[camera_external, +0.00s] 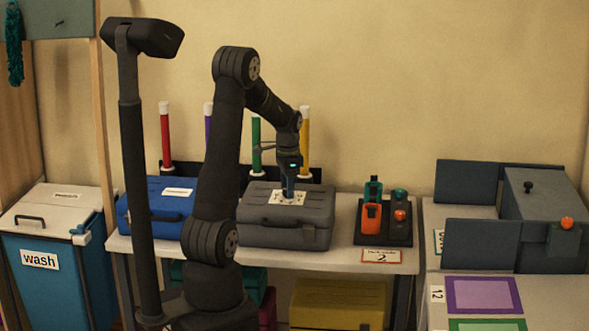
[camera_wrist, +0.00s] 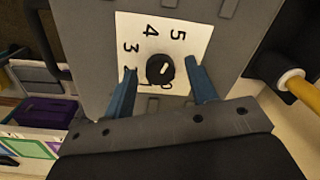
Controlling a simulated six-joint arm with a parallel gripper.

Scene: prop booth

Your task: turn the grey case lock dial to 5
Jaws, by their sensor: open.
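The grey case (camera_external: 285,225) lies closed on the table, with a white number plate on its lid under my gripper (camera_external: 288,192). In the wrist view, the white plate (camera_wrist: 185,22) shows the digits 3, 4 and 5, with a partly hidden 0 below the dial. The black dial (camera_wrist: 160,70) has a white pointer mark; which digit it points to is hard to tell. My gripper (camera_wrist: 161,67) has its two blue fingers apart, one on each side of the dial. A gap shows between each finger and the dial. The dial is hidden in the external view.
A blue case (camera_external: 160,222) lies left of the grey case. A black stand (camera_external: 386,237) with orange and green items is to the right. Upright coloured tubes, including a yellow one (camera_external: 304,135), stand behind. A strip of table front (camera_external: 345,260) is clear.

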